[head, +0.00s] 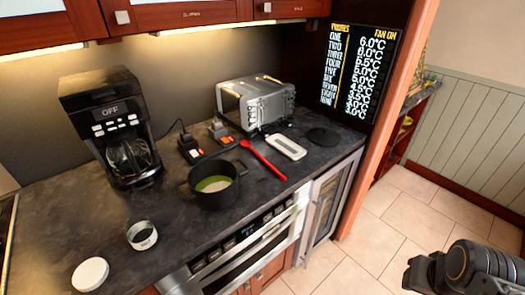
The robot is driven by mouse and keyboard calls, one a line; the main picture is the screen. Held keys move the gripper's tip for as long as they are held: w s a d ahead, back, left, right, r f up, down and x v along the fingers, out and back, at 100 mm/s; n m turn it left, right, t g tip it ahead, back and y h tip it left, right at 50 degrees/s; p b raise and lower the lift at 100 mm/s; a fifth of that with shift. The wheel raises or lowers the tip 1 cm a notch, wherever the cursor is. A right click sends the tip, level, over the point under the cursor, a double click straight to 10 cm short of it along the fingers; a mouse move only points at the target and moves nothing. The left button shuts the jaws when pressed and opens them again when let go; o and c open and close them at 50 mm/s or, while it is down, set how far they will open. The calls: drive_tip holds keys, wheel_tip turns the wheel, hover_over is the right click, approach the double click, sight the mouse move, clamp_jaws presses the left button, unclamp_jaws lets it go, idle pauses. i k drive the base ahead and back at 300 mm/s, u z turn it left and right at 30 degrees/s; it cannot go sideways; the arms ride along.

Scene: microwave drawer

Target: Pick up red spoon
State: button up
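The red spoon (264,160) lies on the dark countertop (80,225), to the right of a black pot (213,186) with green contents. Its broader end is at the upper left, and its other end points to the lower right, near the counter's front edge. A white rectangular item (286,147) lies just to its right. My gripper (414,273) appears at the bottom right, over the tiled floor, well apart from the spoon. Its fingers are not clear enough to show whether they are open or shut.
A black coffee maker (113,125) stands at the left and a silver toaster (256,103) at the back. A small black-and-white cup (142,236) and a white round lid (90,274) are at the front left. Red cabinets (190,14) overhang the counter. The tiled floor (385,215) is clear.

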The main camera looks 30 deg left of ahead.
sight(244, 143)
drive_tip(key=u, duration=0.5)
drive_tip(key=i, duration=0.75)
drive_tip(key=u, duration=0.95)
drive_tip(key=i, duration=0.25)
drive_tip(key=u, duration=0.2)
